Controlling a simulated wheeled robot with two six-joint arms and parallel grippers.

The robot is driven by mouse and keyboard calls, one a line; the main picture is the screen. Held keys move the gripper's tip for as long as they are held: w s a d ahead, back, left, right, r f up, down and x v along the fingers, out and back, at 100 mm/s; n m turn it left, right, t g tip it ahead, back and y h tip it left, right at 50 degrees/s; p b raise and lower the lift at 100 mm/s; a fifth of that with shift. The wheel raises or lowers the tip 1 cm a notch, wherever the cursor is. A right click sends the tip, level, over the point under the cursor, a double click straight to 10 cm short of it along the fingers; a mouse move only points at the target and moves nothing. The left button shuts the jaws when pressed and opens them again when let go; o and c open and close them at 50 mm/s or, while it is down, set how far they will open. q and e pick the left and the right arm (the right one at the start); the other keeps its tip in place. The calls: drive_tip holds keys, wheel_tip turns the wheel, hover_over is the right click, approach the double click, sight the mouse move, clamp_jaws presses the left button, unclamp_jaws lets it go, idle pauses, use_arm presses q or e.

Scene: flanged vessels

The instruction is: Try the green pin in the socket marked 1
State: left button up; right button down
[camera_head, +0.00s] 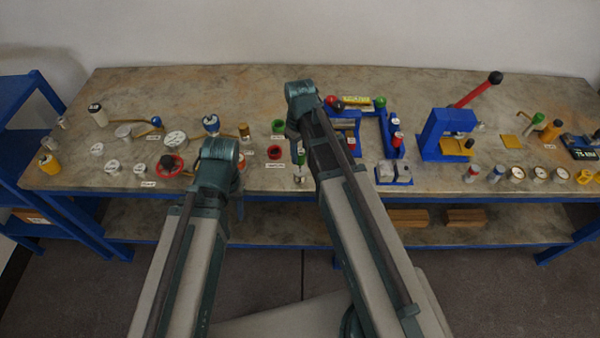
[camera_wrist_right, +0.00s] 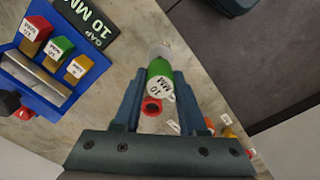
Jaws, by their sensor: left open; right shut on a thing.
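I cannot read a mark 1 on any socket; labels in the head view are too small.
A red ring (camera_head: 275,152) and green ring (camera_head: 278,126) lie left of the pin. A blue tray (camera_wrist_right: 50,97) holds labelled red, green and yellow blocks. Several pale discs (camera_head: 175,140) lie left.

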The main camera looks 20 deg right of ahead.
wheel_tip(320, 180, up, 6)
drive_tip(key=p, duration=0.6)
idle(0.4)
